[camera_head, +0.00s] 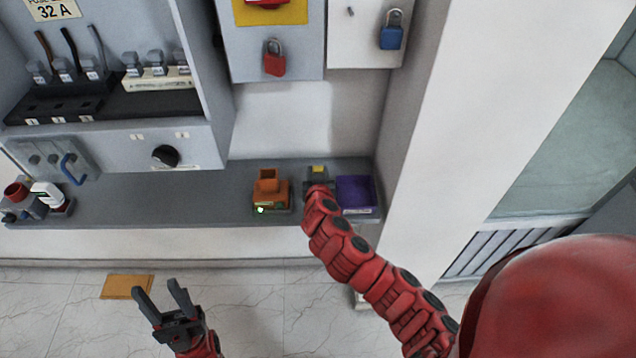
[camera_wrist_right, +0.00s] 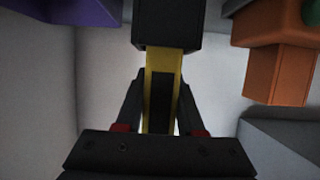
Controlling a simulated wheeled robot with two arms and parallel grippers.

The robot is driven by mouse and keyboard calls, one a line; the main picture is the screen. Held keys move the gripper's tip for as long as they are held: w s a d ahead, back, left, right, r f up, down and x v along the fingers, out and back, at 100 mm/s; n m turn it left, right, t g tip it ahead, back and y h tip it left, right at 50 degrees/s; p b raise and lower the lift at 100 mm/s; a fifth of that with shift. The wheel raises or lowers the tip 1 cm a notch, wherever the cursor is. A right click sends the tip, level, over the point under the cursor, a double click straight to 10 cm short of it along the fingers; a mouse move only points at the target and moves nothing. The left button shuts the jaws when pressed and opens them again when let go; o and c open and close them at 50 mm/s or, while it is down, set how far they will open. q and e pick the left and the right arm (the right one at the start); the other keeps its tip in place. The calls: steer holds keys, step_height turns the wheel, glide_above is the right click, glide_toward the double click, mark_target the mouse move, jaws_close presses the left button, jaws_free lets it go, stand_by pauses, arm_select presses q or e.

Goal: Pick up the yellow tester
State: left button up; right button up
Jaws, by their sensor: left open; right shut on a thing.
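The yellow tester (camera_head: 318,169) shows as a small yellow patch at the end of my right arm, above the grey shelf in the head view. In the right wrist view the tester (camera_wrist_right: 151,90), yellow with a black part, stands between the fingers. My right gripper (camera_wrist_right: 160,100) is shut on it; in the head view my right arm hides most of the tester and gripper. I cannot tell whether the tester touches the shelf. My left gripper (camera_head: 160,291) is open and empty, low in the head view over the floor, away from the shelf.
On the grey shelf (camera_head: 160,200), an orange holder (camera_head: 270,192) stands left of the tester and a purple bin (camera_head: 356,193) close on its right. A red and white device (camera_head: 45,195) is at far left. Padlocks hang above. The middle-left of the shelf is clear.

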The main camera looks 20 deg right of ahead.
jaws_close()
steer(key=shift+r, duration=0.1)
steer(key=shift+d+r, duration=0.1)
steer(key=shift+r, duration=0.45)
step_height(320, 180, up, 17)
steer(key=shift+r, duration=0.15)
stand_by(0.5)
